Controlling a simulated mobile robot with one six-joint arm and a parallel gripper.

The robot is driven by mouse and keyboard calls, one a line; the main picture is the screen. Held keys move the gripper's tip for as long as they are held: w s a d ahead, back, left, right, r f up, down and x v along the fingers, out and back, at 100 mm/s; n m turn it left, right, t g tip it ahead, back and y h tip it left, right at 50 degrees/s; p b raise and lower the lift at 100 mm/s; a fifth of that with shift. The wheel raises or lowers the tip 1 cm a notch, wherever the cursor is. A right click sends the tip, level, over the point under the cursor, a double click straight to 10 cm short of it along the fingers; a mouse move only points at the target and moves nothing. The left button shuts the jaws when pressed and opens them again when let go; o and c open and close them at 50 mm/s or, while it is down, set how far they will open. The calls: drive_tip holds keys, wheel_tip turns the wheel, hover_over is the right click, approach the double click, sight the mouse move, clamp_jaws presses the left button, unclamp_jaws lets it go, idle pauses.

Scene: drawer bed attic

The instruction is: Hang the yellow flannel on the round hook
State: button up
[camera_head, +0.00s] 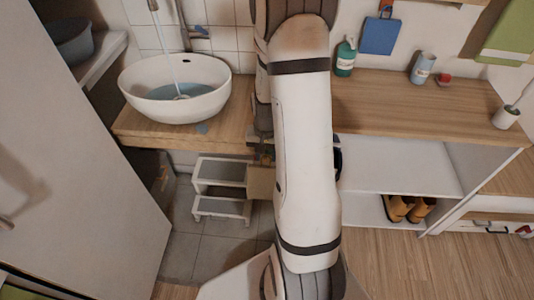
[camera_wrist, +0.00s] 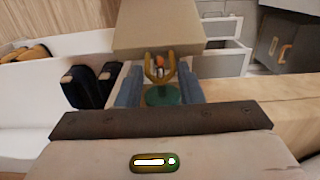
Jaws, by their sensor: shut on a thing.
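My gripper (camera_wrist: 160,88) is shut, its two blue-grey fingers on either side of a green round piece and an ochre loop. A flat tan-yellow panel, which looks like the yellow flannel (camera_wrist: 155,28), extends beyond the loop. In the head view the flannel (camera_head: 261,182) hangs below my gripper (camera_head: 262,150), left of my arm and in front of the counter edge. My arm partly hides both there. I cannot make out the round hook in either view; my arm covers part of the back wall.
A blue cloth (camera_head: 380,35) hangs on the wall, a green towel (camera_head: 508,38) at far right. A basin (camera_head: 175,92) stands left on the wooden counter (camera_head: 410,105), with a green bottle (camera_head: 345,58) and cup (camera_head: 422,68) right. A white step stool (camera_head: 220,189) stands below. Boots (camera_head: 408,208) sit low right.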

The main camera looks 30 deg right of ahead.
drive_tip(key=o, duration=0.8)
drive_tip(key=shift+r+p, duration=0.4)
drive_tip(key=shift+r, duration=3.6)
drive_tip(key=s+a+r+n+t+p, duration=0.1)
drive_tip(key=s+a+r+n, duration=0.1)
drive_tip(key=s+a+r, duration=0.2)
drive_tip(key=s+a+r+n+p, duration=0.2)
drive_tip(key=s+a+r, duration=0.2)
drive_tip(key=r, duration=0.6)
drive_tip(key=s+a+r+n+t+p, duration=0.1)
drive_tip(key=s+a+r+n, duration=0.1)
drive_tip(key=s+a+r, duration=0.2)
drive_tip(key=shift+s+a+r+n+t+p, duration=0.35)
drive_tip(key=shift+s+r, duration=0.3)
drive_tip(key=shift+r, duration=0.75)
